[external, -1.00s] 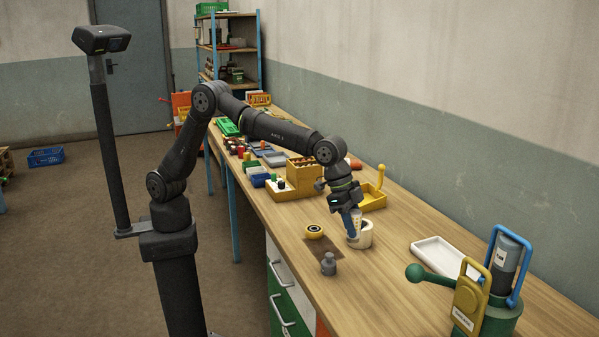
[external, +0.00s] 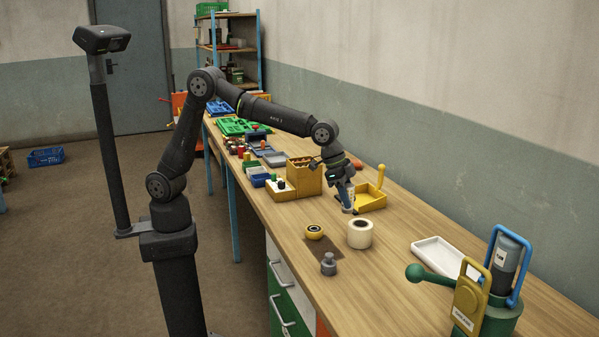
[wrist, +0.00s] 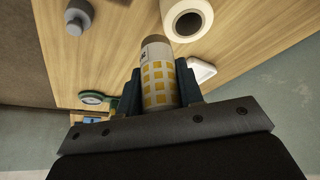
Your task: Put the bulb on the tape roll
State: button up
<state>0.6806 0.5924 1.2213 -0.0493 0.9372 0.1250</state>
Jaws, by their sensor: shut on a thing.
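The bulb (wrist: 159,78) is a whitish cylinder with yellow squares and a grey-brown end. My gripper (wrist: 158,88) is shut on it, with one dark finger on each side. In the external view my gripper (external: 348,203) points down in front of the yellow tray; the bulb is small there and its height above the table is hard to judge. The white tape roll (external: 360,234) stands on the table to the right and nearer the camera, apart from the bulb. Its open centre also shows on the roll in the wrist view (wrist: 167,22).
A yellow-black round piece (external: 314,232) and a grey weight-like piece (external: 328,265) are left of the roll. A yellow tray (external: 372,203) and wooden box (external: 304,177) stand behind. A white tray (external: 440,254) and green device (external: 488,312) are at right. Table between is bare.

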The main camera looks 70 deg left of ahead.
jog(key=w+f, duration=0.1)
jog(key=w+a+f, duration=0.1)
jog(key=w, duration=0.1)
jog(key=shift+a, duration=0.1)
jog(key=shift+f, duration=1.95)
jog(key=shift+f, duration=0.1)
jog(key=o, duration=1)
jog(key=shift+f, duration=0.1)
jog(key=shift+r, duration=0.45)
jog(key=v, duration=1.1)
jog(key=shift+a+r, duration=0.15)
jog(key=shift+r, duration=0.05)
